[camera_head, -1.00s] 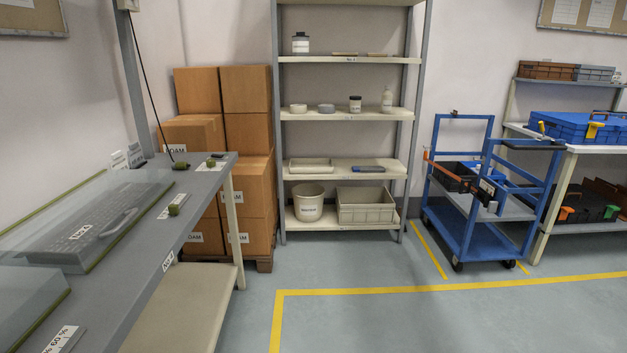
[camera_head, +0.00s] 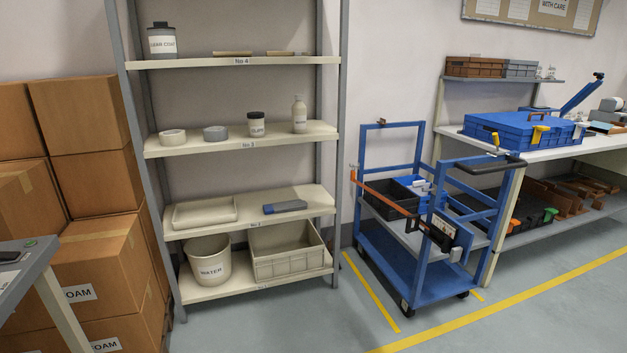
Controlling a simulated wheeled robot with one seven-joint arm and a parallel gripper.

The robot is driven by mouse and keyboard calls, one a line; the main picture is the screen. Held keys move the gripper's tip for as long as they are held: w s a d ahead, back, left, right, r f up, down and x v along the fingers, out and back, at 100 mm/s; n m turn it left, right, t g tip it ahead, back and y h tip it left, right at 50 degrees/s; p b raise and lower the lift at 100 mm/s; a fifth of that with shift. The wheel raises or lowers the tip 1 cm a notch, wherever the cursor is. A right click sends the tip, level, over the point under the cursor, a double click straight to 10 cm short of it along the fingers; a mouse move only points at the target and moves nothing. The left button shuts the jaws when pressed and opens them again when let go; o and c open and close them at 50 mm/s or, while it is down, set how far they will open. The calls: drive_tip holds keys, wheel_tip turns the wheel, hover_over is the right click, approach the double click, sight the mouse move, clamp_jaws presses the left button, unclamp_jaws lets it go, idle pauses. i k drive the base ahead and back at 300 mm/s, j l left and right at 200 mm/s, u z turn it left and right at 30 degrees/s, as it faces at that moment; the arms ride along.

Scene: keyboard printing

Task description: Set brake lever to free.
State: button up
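A blue cart (camera_head: 412,268) stands right of the shelf rack, on the floor beside the workbench. An orange bar (camera_head: 384,196) runs across the cart's near side to a dark latch piece with a white label (camera_head: 444,226). I cannot tell the brake's setting from here. My gripper is not in view.
A shelf rack (camera_head: 240,150) with tubs and jars and stacked cardboard boxes (camera_head: 95,180) stand left of the cart. A workbench (camera_head: 590,149) with a blue case (camera_head: 515,132) is close at its right. The grey floor (camera_head: 335,330) in front is open, with yellow lines.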

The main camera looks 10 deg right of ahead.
sight(496, 141)
drive_tip(key=i+l+z, duration=0.45)
drive_tip(key=i+z, duration=0.15)
drive_tip(key=i, duration=0.15)
drive_tip(key=i+l+z, duration=0.2)
drive_tip(key=i+l, duration=0.15)
drive_tip(key=l, duration=0.25)
drive_tip(key=i+j+z, duration=0.2)
drive_tip(key=j+z, duration=0.15)
drive_tip(key=i+j+z, duration=0.1)
drive_tip(key=j+z, duration=0.25)
